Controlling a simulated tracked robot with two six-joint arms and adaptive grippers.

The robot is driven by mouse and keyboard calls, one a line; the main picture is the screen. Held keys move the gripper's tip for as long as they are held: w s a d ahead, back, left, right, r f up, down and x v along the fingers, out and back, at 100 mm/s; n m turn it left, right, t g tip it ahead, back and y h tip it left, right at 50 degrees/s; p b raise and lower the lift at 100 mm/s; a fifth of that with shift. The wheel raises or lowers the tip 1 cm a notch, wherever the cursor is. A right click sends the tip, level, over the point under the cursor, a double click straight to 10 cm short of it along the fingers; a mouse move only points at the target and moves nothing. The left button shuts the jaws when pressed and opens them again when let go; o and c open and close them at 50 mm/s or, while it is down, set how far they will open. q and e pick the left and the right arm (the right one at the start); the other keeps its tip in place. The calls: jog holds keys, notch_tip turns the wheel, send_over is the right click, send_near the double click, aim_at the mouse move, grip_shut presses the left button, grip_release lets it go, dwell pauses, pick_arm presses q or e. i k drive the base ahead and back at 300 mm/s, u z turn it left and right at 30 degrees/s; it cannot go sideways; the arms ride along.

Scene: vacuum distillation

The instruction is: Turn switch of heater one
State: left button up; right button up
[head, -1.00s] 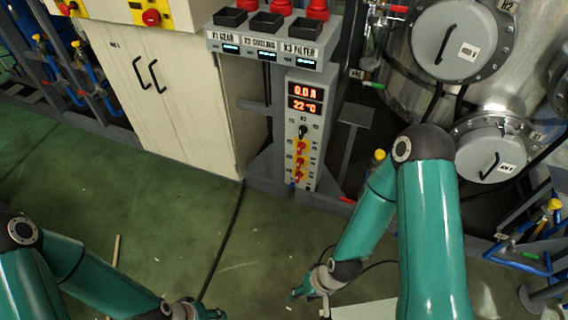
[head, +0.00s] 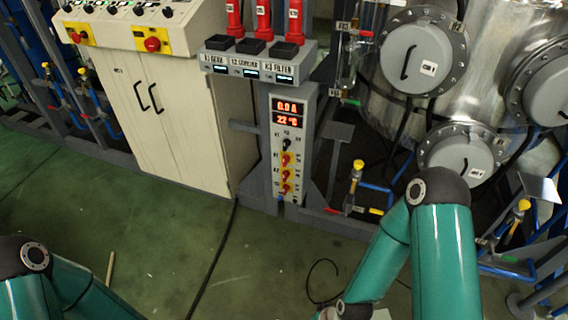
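The heater control panel (head: 288,150) is a narrow upright grey box near the middle of the head view. Its two red displays (head: 287,112) read about 0.0 A and 22 °C. Below them are a black knob (head: 287,144) and several red switches on yellow plates, such as the upper red switch (head: 286,159). The labels beside them are too small to read surely, so I cannot tell which switch is heater one. My arms come in low at the left and right, apart from the panel.
Above the panel is a grey shelf (head: 258,66) with black trays and red handles. A beige cabinet (head: 150,110) with red emergency buttons stands to the left. Steel vessels (head: 480,60), pipes and yellow-handled valves fill the right. The green floor (head: 150,230) in front is mostly open.

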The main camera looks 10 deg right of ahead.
aim_at(286, 158)
jog(key=z, duration=0.05)
jog(key=i, duration=0.9)
jog(key=u, duration=0.1)
